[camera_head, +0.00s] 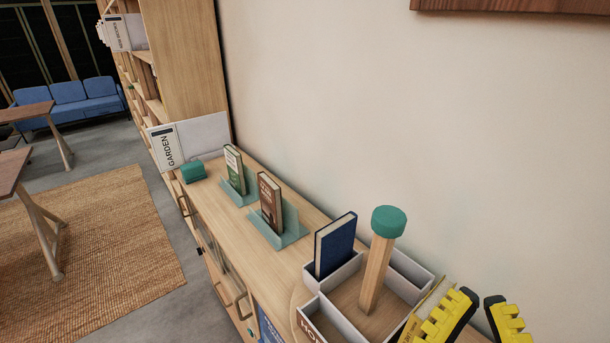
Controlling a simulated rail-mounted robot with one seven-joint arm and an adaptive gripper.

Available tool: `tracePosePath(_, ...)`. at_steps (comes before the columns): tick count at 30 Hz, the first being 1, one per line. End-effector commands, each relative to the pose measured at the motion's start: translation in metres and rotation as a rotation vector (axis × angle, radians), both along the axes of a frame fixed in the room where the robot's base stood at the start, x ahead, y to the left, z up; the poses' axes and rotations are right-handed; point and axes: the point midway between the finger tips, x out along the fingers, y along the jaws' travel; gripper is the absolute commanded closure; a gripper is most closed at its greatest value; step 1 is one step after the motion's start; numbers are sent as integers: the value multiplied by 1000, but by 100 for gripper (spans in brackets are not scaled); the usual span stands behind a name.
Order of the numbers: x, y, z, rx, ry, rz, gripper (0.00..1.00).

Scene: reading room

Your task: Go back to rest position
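My gripper (482,302) is at the bottom right, with its two yellow and black fingers pointing up. The fingers are apart, with only bare wall and cabinet top showing between them, so it is open and empty. A thin yellow and cream book (425,308) stands just left of the left finger, by the right side of the organizer; its lower part is hidden, and I cannot tell whether the finger touches it. The rest of my arm is out of view.
A grey-white organizer (321,306) holds a dark blue book (335,245) and a wooden post with a teal cap (389,221). Two books (235,169) (270,201) stand in teal bookends on the cabinet. A green block (193,171) and GARDEN sign (168,148) are farther back.

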Motion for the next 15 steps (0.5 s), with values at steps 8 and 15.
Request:
tracePosePath(8,37,52,23,275,-22,472,100)
tracePosePath(15,50,71,73,352,56,577,100)
